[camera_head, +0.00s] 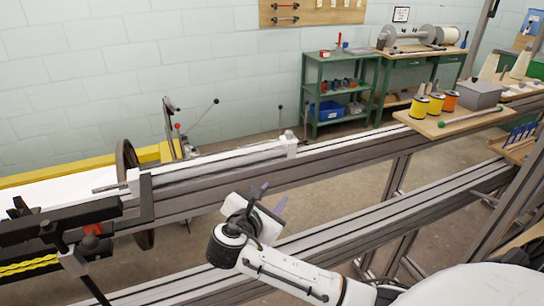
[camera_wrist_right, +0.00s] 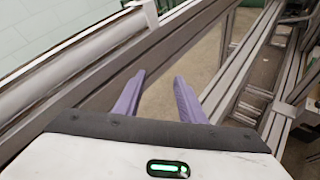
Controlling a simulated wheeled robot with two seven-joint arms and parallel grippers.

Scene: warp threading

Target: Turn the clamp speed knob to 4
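No knob with speed marks can be made out in either view. My right gripper (camera_head: 275,192) is in front of the long grey machine beam (camera_head: 345,150), over open floor. In the right wrist view its two purple fingers (camera_wrist_right: 160,75) stand apart with nothing between them, so it is open and empty. My left gripper does not show in either view.
A black machine part (camera_head: 60,222) and a dark wheel (camera_head: 126,165) are at the left. A lower rail (camera_head: 330,238) runs below the beam. Yellow and orange spools (camera_head: 435,103) stand on a wooden board at the right. A green shelf (camera_head: 318,72) stands at the back.

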